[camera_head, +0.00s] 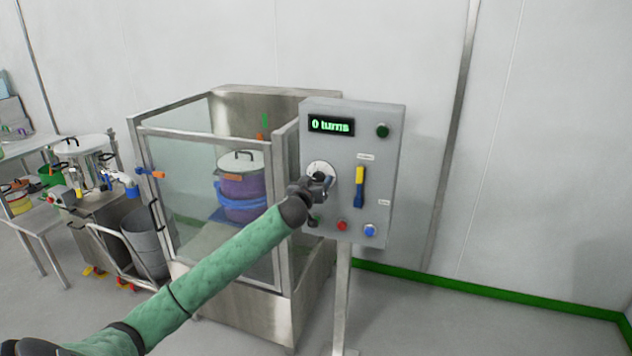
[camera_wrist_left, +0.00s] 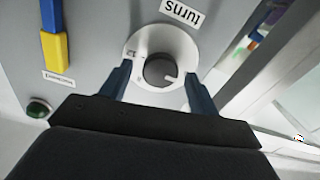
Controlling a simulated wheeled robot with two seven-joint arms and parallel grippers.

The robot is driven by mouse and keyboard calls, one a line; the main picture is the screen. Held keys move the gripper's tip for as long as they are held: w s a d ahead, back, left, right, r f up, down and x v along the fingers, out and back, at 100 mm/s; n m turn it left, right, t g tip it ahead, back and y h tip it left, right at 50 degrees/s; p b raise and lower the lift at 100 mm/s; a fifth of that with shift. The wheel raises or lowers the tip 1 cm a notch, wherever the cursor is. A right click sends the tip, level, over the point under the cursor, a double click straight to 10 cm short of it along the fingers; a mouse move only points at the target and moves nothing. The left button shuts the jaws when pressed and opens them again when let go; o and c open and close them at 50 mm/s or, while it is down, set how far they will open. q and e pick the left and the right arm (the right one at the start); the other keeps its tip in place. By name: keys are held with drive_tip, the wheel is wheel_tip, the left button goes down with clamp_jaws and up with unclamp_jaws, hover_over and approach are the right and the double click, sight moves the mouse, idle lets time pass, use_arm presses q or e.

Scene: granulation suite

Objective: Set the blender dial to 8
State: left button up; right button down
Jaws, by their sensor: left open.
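The blender's control box (camera_head: 384,150) stands on a post, and its display (camera_head: 331,125) reads "0 turns". The dial (camera_wrist_left: 162,70) is a dark round knob with a white pointer mark on a white disc, beside a "turns" label. In the head view the dial's white disc (camera_head: 318,168) is partly hidden by my left gripper (camera_head: 318,186). In the left wrist view my left gripper (camera_wrist_left: 158,82) is open, with one finger on each side of the knob. I cannot tell whether the fingers touch it. My right gripper is not in view.
A yellow and blue switch (camera_head: 360,186), a green button (camera_head: 382,131), a red button (camera_head: 342,225) and a blue button (camera_head: 370,230) sit near the dial. A glass-walled enclosure (camera_head: 190,150) holding a purple drum (camera_head: 242,190) stands left of the box.

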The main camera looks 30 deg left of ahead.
use_arm(q)
drive_tip(key=c, duration=1)
drive_tip(key=shift+o, duration=0.2)
